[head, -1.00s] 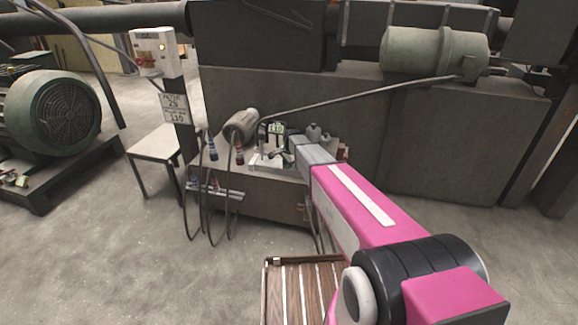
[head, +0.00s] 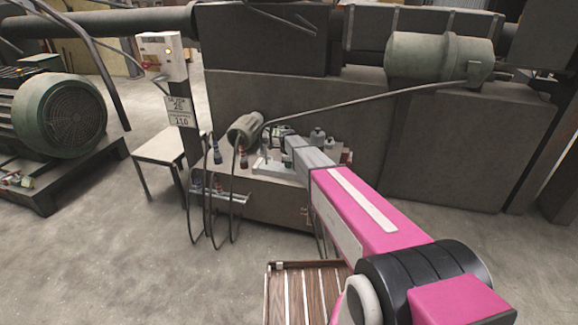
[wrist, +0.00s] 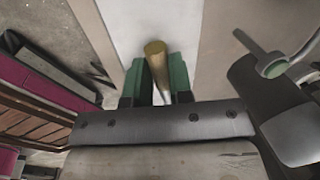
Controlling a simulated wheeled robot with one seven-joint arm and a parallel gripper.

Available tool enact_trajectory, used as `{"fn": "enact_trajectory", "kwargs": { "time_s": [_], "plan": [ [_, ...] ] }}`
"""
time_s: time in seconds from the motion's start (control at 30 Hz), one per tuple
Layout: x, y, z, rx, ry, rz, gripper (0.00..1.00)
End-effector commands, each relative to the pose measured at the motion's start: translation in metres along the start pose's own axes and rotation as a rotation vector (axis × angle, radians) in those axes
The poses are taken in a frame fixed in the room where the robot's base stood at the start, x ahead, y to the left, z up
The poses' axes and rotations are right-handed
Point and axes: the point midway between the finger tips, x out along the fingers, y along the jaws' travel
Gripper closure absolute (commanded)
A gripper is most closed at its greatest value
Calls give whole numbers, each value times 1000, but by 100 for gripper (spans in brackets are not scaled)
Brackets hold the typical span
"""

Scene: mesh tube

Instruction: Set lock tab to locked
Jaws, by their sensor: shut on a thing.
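In the wrist view my gripper (wrist: 158,84) has two green fingers, closed on a brass-coloured round-ended tab (wrist: 155,49). The tab stands between the fingers in front of a pale flat surface; I take it for the lock tab. In the head view the grey end of my arm (head: 312,157) reaches over the bench top by the machine. My fingers and the tab are too small or hidden there to make out. I cannot read a locked or unlocked mark in either view.
A grey lever with a round green-faced end (wrist: 274,65) is to the right in the wrist view. A cylindrical motor (head: 244,128) and hanging cables (head: 209,205) are left of my arm. A white stool (head: 160,147) stands left.

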Motion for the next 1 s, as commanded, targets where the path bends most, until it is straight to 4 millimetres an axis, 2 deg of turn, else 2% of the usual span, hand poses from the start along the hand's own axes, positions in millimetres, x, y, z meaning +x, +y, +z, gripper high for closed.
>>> {"fn": "enact_trajectory", "kwargs": {
  "time_s": [0.3, 0.77, 0.8, 0.83, 0.87, 1.0],
  "plan": [
    [0, -5, 0, 86, 16, -1, 100],
    [0, -5, 0, 98, 18, -1, 100],
    [0, -5, 0, 98, 18, -1, 66],
    [1, -5, 0, 98, 18, -1, 57],
    [1, -5, 0, 98, 18, -1, 54],
    [1, -5, 0, 96, 18, 0, 54]
  ]
}}
